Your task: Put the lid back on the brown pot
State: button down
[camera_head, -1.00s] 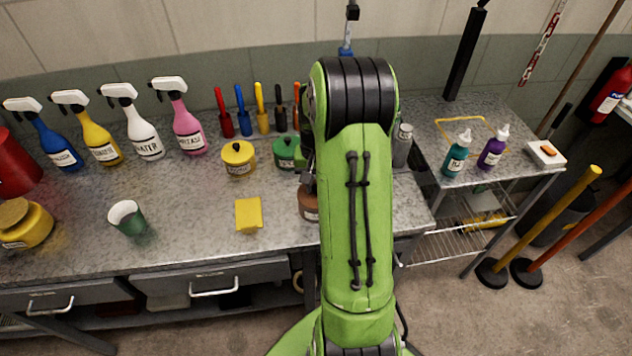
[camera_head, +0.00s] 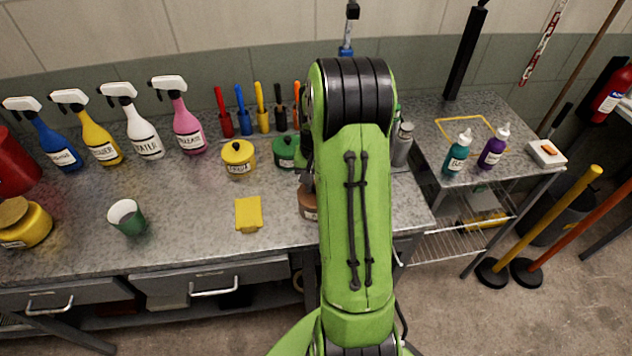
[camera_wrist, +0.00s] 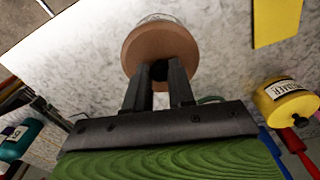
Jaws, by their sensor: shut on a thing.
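The brown lid (camera_wrist: 160,42) is a round disc with a dark knob, seen from above in the wrist view. My gripper (camera_wrist: 158,78) is shut on the lid's knob. A pale rim with marks shows just past the lid's far edge, probably the pot beneath. The brown pot (camera_head: 307,203) stands near the front of the bench in the head view, mostly hidden behind my arm. I cannot tell whether the lid touches the pot's rim or hovers just above it.
A yellow pot (camera_head: 238,160) and a green pot (camera_head: 286,152) stand behind. A yellow sponge or cloth (camera_head: 248,214) lies to the left, with a green cup (camera_head: 127,217) farther left. Spray bottles line the back. The bench between cup and cloth is clear.

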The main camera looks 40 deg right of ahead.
dwell(0.3)
jog(key=shift+c, duration=2)
grip_release()
jog(key=shift+r+p, duration=0.6)
jog(key=shift+r, duration=0.1)
jog(key=shift+r+p, duration=2.2)
jog(key=shift+r, duration=0.65)
jog(key=shift+f, duration=0.1)
grip_shut()
jog(key=shift+f, duration=0.15)
